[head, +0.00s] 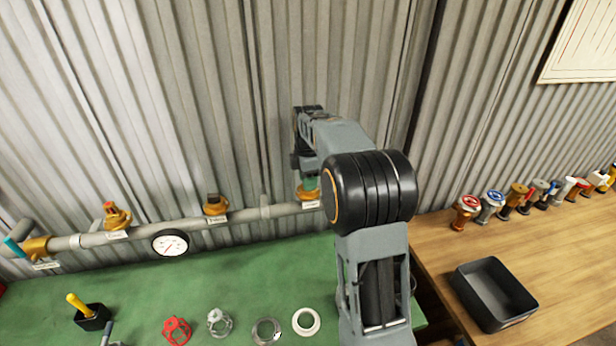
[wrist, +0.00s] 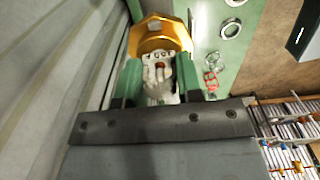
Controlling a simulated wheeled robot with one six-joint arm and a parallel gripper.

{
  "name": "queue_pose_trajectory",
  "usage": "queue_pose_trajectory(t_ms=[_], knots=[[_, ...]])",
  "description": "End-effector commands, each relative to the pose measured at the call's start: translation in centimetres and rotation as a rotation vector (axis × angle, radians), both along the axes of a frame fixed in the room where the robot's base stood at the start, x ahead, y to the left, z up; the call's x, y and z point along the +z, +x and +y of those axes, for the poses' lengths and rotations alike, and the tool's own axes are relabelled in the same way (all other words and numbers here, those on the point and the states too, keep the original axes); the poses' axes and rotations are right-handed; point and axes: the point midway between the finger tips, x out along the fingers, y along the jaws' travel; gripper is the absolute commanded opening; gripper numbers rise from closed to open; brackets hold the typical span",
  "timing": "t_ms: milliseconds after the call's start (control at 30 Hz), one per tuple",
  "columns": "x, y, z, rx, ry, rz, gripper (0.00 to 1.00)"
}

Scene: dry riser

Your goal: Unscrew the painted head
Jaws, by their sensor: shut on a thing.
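My gripper (wrist: 158,84) has its green fingers on either side of a whitish painted head (wrist: 157,72) and is shut on it. The head has a small reddish-brown spot in its middle. It sits at a gold-coloured brass fitting (wrist: 160,30), which shows just beyond the fingers. In the head view my gripper (head: 308,184) is at the right-hand brass fitting (head: 309,194) on the grey pipe (head: 180,227). The head itself is hidden there by my gripper and arm. Its thread is not visible.
Two other fittings, one with an orange head (head: 110,208) and one with a dark head (head: 213,198), stand on the pipe. A gauge (head: 170,243) hangs below. Red (head: 177,330) and grey handwheels and rings lie on the green bench. A black tray (head: 493,291) stands right, before several heads.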

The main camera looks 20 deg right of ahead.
Motion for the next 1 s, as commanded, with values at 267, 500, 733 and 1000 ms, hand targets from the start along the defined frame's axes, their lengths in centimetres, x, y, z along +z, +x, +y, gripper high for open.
queue_pose_trajectory(t_ms=[267,500,733,1000], knots=[[-0.02,0.00,0.05,0.039,0.001,0.000,0.05],[0.16,0.00,0.05,0.147,0.001,0.001,0.05],[0.13,-0.03,0.06,0.437,0.003,0.001,0.05],[0.01,-0.01,0.06,0.540,0.002,0.001,0.05]])
